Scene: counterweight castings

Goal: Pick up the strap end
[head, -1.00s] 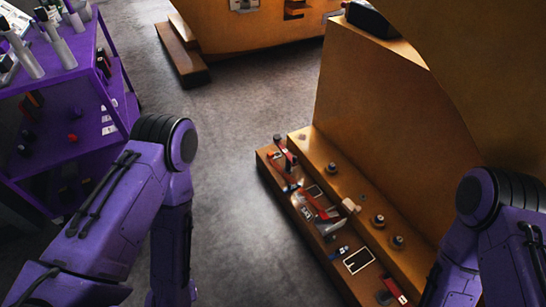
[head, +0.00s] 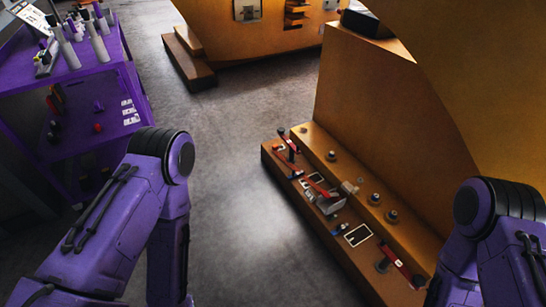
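A red strap-like strip (head: 316,186) lies among small items on the low ledge of the orange casting. Another red piece with a white label (head: 398,262) lies nearer on the same ledge. I cannot tell which of these, if either, carries the strap end; the details are too small. My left arm comes down at the left and my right arm at the lower right. Both grippers are outside the picture, so their state and any contact are hidden.
The orange casting's low ledge (head: 368,284) holds grey knobs, a black framed plate (head: 358,235) and a grey block (head: 330,204). A purple cart (head: 88,84) with bottles stands at the left. Another orange casting (head: 250,45) is at the back. Grey floor between is clear.

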